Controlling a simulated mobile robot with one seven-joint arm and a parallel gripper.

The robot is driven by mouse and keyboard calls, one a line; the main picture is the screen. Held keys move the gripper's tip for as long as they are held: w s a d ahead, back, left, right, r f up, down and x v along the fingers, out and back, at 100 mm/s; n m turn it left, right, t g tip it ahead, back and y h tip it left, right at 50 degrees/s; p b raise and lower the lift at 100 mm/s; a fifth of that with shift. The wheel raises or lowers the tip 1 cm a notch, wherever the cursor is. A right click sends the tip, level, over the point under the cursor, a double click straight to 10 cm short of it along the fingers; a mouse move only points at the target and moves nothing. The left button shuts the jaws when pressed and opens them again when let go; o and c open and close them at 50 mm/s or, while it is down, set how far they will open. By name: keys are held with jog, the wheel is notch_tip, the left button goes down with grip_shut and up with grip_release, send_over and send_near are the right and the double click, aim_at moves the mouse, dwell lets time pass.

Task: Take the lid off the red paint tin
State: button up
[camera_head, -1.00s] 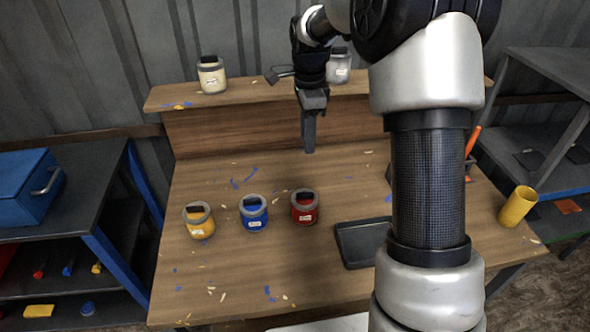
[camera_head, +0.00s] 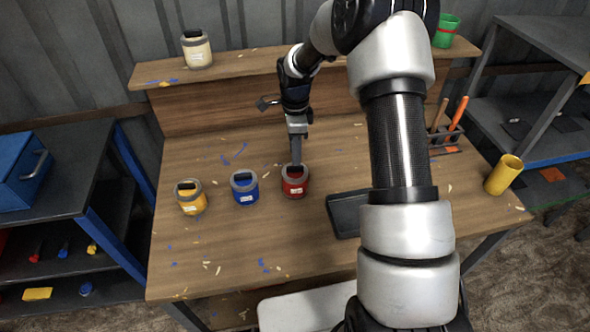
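The red paint tin (camera_head: 294,187) stands upright on the wooden workbench, at the right end of a row of three tins. Its grey lid with a dark raised grip on top is on the tin. My gripper (camera_head: 296,162) points down at the top of the red tin, right at the lid's grip. The fingers show edge-on as one narrow shape, so I cannot tell whether they are open or shut, or whether they touch the lid.
A blue tin (camera_head: 244,193) and a yellow tin (camera_head: 190,203) stand left of the red tin. A dark tray (camera_head: 345,222) lies to the right, partly behind my arm. A cream tin (camera_head: 197,52) is on the shelf. A yellow cup (camera_head: 503,175) and a tool holder (camera_head: 446,136) are at the right.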

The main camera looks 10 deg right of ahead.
aim_at(295, 169)
jog(key=f, duration=0.4)
jog(key=shift+s+a+f+p, duration=0.1)
jog(key=shift+s+f+p, duration=0.1)
jog(key=shift+f+p, duration=0.15)
jog(key=shift+r, duration=0.1)
grip_shut()
